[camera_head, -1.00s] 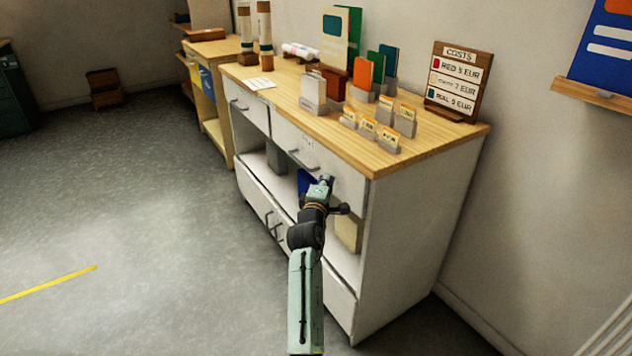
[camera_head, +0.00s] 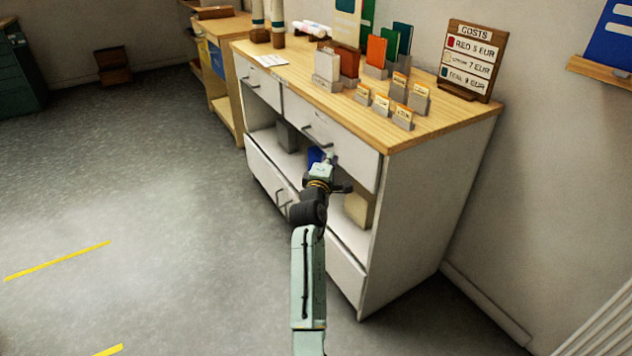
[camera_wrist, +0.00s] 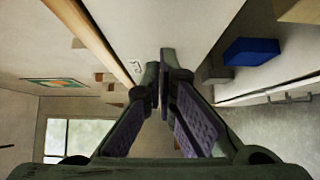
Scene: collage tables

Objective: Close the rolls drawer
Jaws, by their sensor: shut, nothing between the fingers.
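The white cabinet (camera_head: 430,190) with a wooden top has two upper drawers, an open shelf and lower drawers. The upper right drawer (camera_head: 350,150) has a grey bar handle and a small label too small to read in the head view. Whether it stands slightly out is hard to tell. The upper left drawer (camera_head: 262,88) looks about flush. My gripper (camera_head: 330,158) is in front of the upper right drawer, near its handle. In the wrist view my gripper (camera_wrist: 163,90) is shut and empty, its fingertips close to the white drawer front (camera_wrist: 150,30); contact cannot be told.
The open shelf below holds a blue item (camera_head: 315,157) and a beige block (camera_head: 358,210). Card holders (camera_head: 381,104) and a costs sign (camera_head: 467,60) stand on the cabinet top. Open grey floor (camera_head: 130,190) lies to the left.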

